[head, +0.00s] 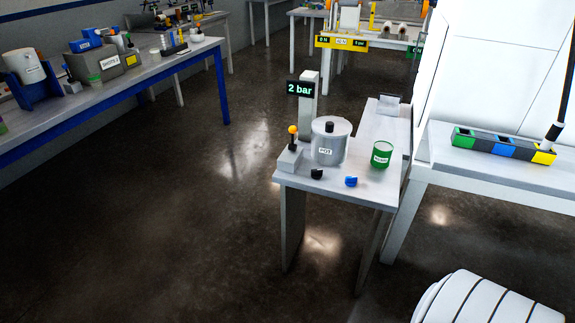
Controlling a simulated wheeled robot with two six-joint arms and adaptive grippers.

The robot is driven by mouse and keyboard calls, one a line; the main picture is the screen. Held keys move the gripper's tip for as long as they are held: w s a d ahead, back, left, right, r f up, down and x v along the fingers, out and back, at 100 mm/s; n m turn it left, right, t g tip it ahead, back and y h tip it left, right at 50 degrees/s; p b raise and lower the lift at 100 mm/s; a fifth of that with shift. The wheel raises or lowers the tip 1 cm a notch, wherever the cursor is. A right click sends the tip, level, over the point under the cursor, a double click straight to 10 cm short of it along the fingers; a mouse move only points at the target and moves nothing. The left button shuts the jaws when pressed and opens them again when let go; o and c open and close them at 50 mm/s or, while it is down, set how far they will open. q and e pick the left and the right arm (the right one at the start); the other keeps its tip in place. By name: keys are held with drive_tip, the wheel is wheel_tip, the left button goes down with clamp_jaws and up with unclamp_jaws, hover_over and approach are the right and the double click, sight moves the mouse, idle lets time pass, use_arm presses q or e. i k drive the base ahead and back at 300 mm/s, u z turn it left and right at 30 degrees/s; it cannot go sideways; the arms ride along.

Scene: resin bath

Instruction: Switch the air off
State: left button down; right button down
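A display reading "2 bar" (300,89) is on a grey post at the back of a small grey table (372,192) in the head view. A lever with an orange ball knob (293,130) rises from a small grey block (288,158) at the table's left edge. It stands roughly upright. A grey lidded pot (327,150) with a black knob and a label is right of the lever. A small black piece (316,174) and a blue piece (351,182) are at the front edge. Neither of my grippers is in view.
A green labelled cup (380,155) stands right of the pot. A white table (500,185) with a green, blue and yellow row of bins (505,149) is at right. A blue-edged bench (130,98) holds equipment at left. The floor between is clear.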

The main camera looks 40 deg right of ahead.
sight(316, 174)
drive_tip(key=z, duration=0.25)
drive_tip(key=i, duration=0.85)
drive_tip(key=z, duration=0.5)
